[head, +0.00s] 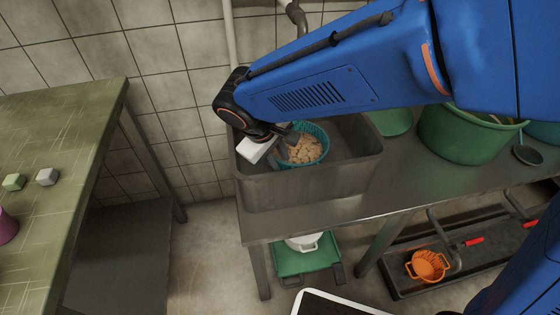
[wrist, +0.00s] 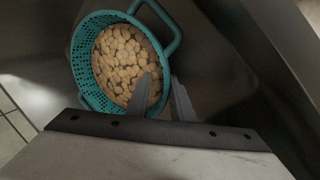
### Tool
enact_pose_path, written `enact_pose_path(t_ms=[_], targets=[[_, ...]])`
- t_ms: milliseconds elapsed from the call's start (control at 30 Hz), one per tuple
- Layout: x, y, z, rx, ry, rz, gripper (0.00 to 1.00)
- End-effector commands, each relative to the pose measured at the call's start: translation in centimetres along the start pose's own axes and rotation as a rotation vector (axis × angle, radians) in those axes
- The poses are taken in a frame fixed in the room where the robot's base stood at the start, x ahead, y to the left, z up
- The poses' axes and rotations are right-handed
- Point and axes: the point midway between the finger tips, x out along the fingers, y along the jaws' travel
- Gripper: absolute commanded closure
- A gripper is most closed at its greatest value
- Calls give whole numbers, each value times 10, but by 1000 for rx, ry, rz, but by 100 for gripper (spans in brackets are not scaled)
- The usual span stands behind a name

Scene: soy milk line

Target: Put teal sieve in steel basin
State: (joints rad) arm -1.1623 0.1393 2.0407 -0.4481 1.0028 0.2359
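The teal sieve (head: 321,136), a round perforated bowl holding pale beans, is inside the steel basin (head: 300,189) on the bench. I cannot tell whether it rests on the basin floor. It also shows in the wrist view (wrist: 88,67), with a loop handle at its upper right. My gripper (head: 290,137) reaches down at the sieve's left side. In the wrist view its fingers (wrist: 162,80) straddle the sieve's rim, one over the beans and one outside. Whether they press on the rim is not clear.
Green tubs (head: 450,135) stand on the bench right of the basin. A green table (head: 60,140) with two small blocks is at left. A white pot (head: 303,243) and an orange colander (head: 428,266) sit below the bench. The basin's walls surround my gripper.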

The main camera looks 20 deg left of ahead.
Motion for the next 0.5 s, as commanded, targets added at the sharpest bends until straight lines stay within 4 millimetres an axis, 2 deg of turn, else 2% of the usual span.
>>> enact_pose_path(t_ms=[300,500], targets=[[-60,0,0,-1,2,0,79],[-92,0,0,-1,2,0,79]])
